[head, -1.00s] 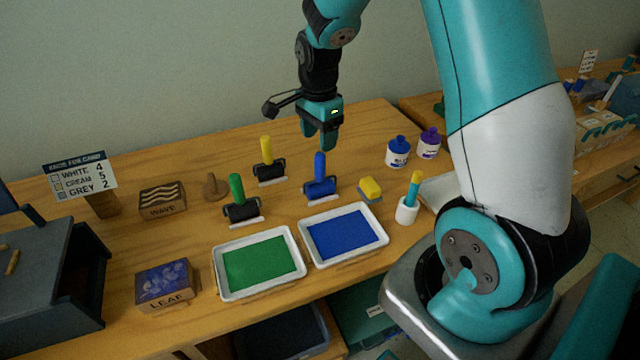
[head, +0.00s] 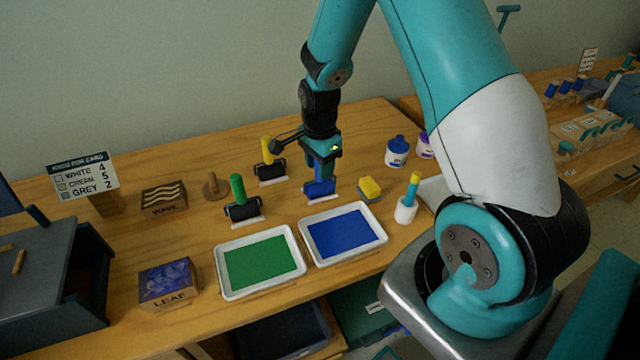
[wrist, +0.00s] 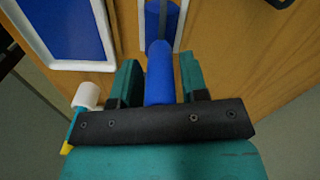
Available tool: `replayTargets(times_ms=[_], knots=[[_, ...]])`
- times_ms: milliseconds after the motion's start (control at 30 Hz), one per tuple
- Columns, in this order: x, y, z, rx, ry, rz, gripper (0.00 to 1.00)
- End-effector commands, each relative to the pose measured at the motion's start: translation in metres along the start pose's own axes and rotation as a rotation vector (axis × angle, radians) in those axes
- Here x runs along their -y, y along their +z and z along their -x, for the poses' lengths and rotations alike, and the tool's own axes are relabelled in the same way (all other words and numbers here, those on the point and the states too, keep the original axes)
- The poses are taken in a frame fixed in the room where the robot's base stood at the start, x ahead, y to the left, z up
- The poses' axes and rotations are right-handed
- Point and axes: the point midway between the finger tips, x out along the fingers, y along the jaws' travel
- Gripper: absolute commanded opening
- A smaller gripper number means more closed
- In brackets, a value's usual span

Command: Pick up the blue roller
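The blue roller (head: 320,188) stands upright on its small white rest behind the blue ink tray (head: 378,247). My gripper (head: 321,170) is lowered over it from above. In the wrist view the roller's blue handle (wrist: 160,72) rises between the two teal fingers of my gripper (wrist: 159,82). A gap shows on both sides of the handle, so the fingers are open around it and do not appear to touch it. In the head view my gripper hides most of the handle.
A green roller (head: 241,205) and a yellow-handled roller (head: 268,168) stand to the left. The green ink tray (head: 218,275) lies in front. Ink bottles (head: 397,152) stand behind right.

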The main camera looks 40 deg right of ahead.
Motion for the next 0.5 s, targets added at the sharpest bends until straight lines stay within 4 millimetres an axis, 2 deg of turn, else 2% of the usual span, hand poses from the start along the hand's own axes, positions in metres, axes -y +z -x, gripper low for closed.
replayTargets(times_ms=[33,167,500], knots=[[0.0000,0.0000,0.0001,0.000,0.000,0.000,0.29],[0.0001,0.0000,0.0003,0.000,0.000,0.000,0.00],[0.0004,0.0000,0.0017,0.000,-0.001,0.000,0.00]])
